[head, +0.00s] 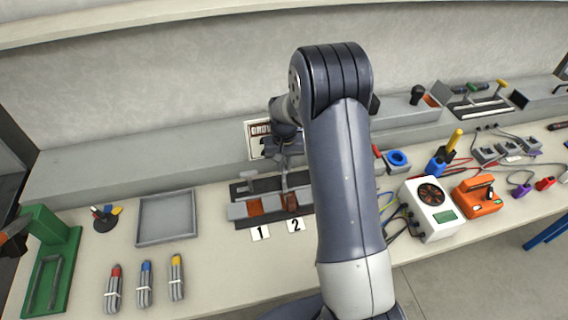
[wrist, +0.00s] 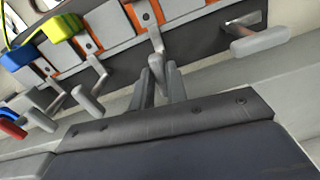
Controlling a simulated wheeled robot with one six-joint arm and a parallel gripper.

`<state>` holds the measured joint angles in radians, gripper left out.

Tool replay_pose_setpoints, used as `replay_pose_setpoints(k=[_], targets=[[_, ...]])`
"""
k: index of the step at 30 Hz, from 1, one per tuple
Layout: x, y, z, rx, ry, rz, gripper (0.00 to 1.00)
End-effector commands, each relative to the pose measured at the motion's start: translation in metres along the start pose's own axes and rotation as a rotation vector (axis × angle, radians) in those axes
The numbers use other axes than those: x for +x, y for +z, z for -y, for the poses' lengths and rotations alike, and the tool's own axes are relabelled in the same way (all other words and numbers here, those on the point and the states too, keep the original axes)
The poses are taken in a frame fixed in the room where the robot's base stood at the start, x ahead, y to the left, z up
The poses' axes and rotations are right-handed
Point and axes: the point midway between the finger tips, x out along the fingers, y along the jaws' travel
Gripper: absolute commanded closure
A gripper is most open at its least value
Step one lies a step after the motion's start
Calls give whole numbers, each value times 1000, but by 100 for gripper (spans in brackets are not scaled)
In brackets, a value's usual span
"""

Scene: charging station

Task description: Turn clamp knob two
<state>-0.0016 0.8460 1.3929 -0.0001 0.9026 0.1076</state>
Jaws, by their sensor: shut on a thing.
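Clamp knob two (wrist: 155,43) is a grey crank-like handle in the wrist view. My gripper (wrist: 160,72) is shut on it, with one dark finger on each side. In the head view my gripper (head: 285,178) reaches down at the clamp block (head: 239,211), above the label "2" (head: 296,225). My arm and wrist hide most of knob two there. Clamp knob one (head: 260,184), a grey T-shaped handle, stands free to the left above the label "1" (head: 260,233). It shows at the right in the wrist view (wrist: 260,40).
More crank handles (wrist: 90,93) stand close beside my gripper in the wrist view, with yellow and blue lugs (wrist: 62,27) near them. A grey tray (head: 167,243) and bundled cables (head: 145,284) lie left. A white fan box (head: 432,208) stands right of my arm.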

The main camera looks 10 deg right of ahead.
Motion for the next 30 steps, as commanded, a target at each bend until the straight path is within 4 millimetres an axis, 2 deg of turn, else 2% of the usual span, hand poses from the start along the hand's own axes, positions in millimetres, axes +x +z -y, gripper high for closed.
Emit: replay_pose_setpoints(k=[7, 16, 17, 24, 30], targets=[[0, 0, -1, -110, 0, -1, 100], [-1, 0, -1, -123, 0, -1, 100], [-1, 0, -1, -123, 0, -1, 84], [0, 0, -1, -122, 0, 0, 64], [0, 0, -1, -121, 0, 0, 64]])
